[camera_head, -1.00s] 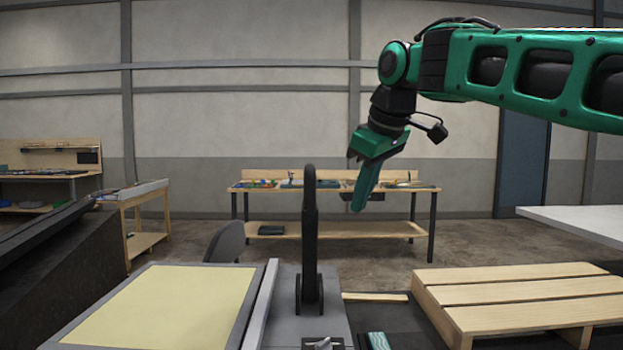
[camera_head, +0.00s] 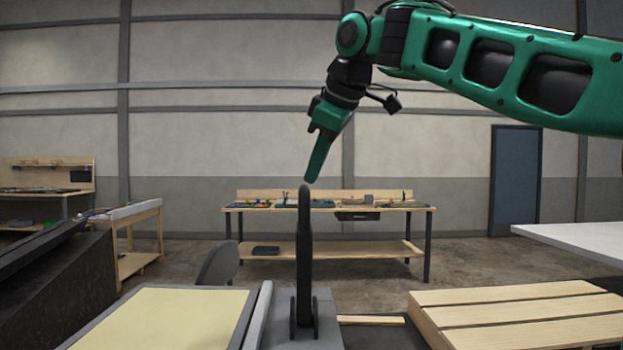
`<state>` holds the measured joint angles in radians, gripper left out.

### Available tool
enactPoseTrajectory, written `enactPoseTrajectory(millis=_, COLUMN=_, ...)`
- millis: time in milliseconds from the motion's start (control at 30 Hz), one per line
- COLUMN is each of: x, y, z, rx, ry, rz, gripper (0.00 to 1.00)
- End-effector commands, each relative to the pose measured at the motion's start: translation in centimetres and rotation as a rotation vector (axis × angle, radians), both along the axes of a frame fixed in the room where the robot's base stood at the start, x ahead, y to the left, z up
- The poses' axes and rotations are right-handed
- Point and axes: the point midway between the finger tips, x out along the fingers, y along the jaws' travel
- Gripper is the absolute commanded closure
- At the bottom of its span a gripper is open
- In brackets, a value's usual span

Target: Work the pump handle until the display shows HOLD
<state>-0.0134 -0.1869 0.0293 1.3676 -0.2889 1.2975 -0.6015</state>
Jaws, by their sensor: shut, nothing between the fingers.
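The pump handle (camera_head: 304,255) is a dark upright lever in the middle of the view, standing on a grey base (camera_head: 325,327) between two dark lugs. My gripper (camera_head: 311,179) is green, points down and is shut with nothing in it. Its tip appears right at or just above the top of the handle in the picture. Whether it touches the handle or is nearer or farther away, I cannot tell. No display reading is visible in this view.
A pale yellow panel in a grey frame (camera_head: 160,318) lies left of the handle. A wooden slatted pallet (camera_head: 525,312) is at the right. A dark sloped block (camera_head: 70,290) stands at far left. A workbench (camera_head: 330,207) with small items stands behind, against the wall.

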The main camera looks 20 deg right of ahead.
Motion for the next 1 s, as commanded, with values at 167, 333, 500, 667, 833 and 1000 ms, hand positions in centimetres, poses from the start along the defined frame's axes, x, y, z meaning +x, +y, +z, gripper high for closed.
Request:
enactPoseTrajectory(millis=167, x=1.9, y=0.2, z=-2.7, rx=-0.001, ry=0.003, rz=-0.001, gripper=1.0)
enactPoseTrajectory(millis=333, x=3.8, y=0.6, z=-5.3, rx=0.0, ry=0.004, rz=-0.001, gripper=1.0)
enactPoseTrajectory(millis=500, x=5.9, y=0.2, z=-6.7, rx=0.0, ry=0.001, rz=-0.002, gripper=1.0)
enactPoseTrajectory(millis=667, x=7.5, y=-0.8, z=-6.6, rx=0.001, ry=0.001, rz=-0.002, gripper=1.0)
enactPoseTrajectory(millis=833, x=8.2, y=-1.1, z=-6.6, rx=0.0, ry=0.001, rz=-0.001, gripper=1.0)
enactPoseTrajectory(millis=1000, x=8.3, y=-1.2, z=-6.6, rx=-0.001, ry=0.001, rz=0.0, gripper=1.0)
